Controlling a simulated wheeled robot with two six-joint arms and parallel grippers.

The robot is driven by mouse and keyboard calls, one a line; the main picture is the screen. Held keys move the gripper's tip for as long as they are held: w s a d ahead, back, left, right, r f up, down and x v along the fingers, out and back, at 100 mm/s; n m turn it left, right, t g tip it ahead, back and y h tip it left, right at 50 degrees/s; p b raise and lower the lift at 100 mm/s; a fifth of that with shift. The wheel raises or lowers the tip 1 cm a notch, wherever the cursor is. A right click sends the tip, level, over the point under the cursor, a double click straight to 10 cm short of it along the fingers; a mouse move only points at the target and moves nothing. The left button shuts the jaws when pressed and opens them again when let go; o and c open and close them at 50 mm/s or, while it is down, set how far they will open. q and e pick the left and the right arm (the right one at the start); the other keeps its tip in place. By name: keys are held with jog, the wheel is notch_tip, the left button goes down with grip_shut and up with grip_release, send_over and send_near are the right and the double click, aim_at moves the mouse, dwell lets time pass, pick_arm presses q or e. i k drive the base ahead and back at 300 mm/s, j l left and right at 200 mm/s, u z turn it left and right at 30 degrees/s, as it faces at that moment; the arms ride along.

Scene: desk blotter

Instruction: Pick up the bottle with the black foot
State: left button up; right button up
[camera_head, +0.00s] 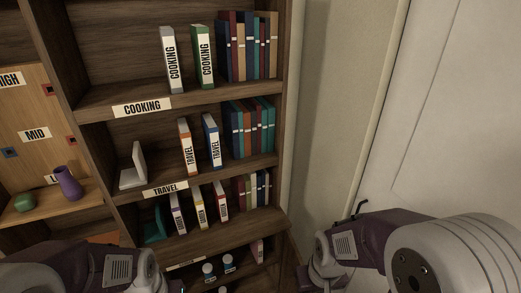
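Two small bottles stand on the low shelf at the bottom of the bookcase. The left bottle (208,269) and the right bottle (228,262) show light bodies with dark blue bands or caps. Part of a third small round thing shows at the bottom edge below them. I cannot make out a black foot on any of them. My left arm comes in at the bottom left and my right arm at the right. The fingers of both grippers are out of view.
The bookcase (180,98) holds books on shelves labelled COOKING and TRAVEL, and a white bookend (135,168). A teal bookend (154,224) stands lower. A purple vase (68,183) and a green round object (24,202) sit at left. A pale wall is right.

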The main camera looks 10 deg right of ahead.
aim_at(229, 268)
jog(key=k+l+u, duration=0.2)
jog(key=k+l, duration=0.2)
jog(key=l, duration=0.15)
jog(key=k+l+u, duration=0.15)
jog(key=k+l, duration=0.25)
jog(key=l, duration=0.15)
jog(key=l+u, duration=0.1)
jog(key=l, duration=0.35)
jog(key=k+l, duration=0.1)
jog(key=l, duration=0.3)
jog(key=l+u, duration=0.05)
